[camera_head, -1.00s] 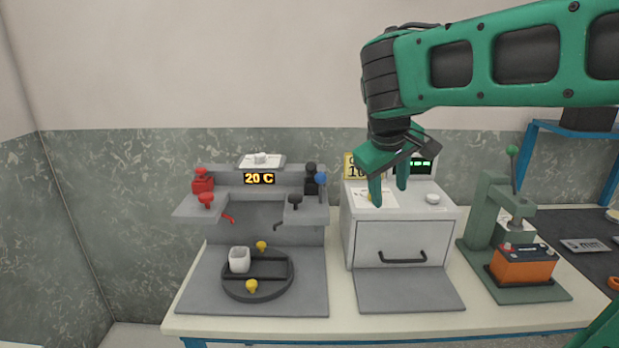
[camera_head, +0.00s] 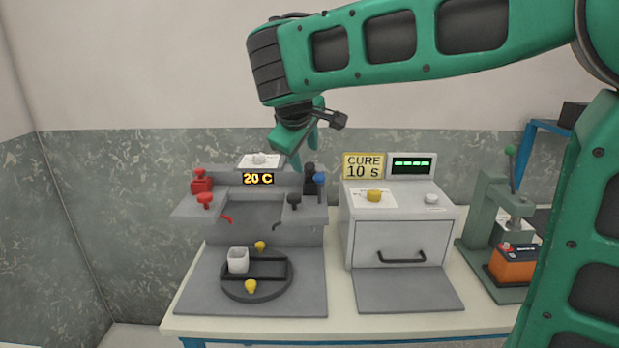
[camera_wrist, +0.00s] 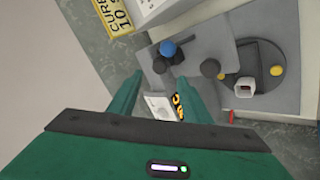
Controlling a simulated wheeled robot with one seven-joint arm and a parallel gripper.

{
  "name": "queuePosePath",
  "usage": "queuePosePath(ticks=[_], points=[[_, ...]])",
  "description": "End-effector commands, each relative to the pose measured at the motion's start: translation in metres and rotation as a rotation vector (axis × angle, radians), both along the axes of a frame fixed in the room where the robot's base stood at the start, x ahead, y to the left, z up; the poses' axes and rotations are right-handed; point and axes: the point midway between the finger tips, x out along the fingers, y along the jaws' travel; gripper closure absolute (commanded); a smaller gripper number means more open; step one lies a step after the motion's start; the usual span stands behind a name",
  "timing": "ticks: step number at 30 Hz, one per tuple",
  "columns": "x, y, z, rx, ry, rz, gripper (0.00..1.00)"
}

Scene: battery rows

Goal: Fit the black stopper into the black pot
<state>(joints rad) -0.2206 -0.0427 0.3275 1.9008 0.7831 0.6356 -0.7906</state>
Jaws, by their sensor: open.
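A black pot-like block (camera_head: 311,187) stands on the right end of the grey station's top, with a dark rounded piece (camera_head: 309,169) above it. A black round-headed knob (camera_head: 295,201) stands in front of it on the right ledge. I cannot tell which dark piece is the stopper. In the wrist view, the front black knob (camera_wrist: 210,68) and the rear dark round piece (camera_wrist: 159,66) show apart, beyond my fingers. My gripper (camera_head: 305,156) is open and empty, above and slightly left of the black pot, fingers pointing down.
A blue knob (camera_head: 320,178) stands close beside the black pot. Red pieces (camera_head: 202,185) stand on the station's left end. A round dark turntable (camera_head: 257,289) holds a white cup (camera_head: 238,260) and yellow knobs. A white curing box (camera_head: 399,235) stands to the right.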

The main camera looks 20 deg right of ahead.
Motion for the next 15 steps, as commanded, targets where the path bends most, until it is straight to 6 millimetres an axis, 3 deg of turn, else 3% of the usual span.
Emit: queuePosePath(ticks=[9, 15], points=[[0.022, -0.016, -0.032, -0.001, 0.003, -0.002, 0.56], [0.026, -0.018, -0.036, 0.000, 0.000, -0.001, 0.56]])
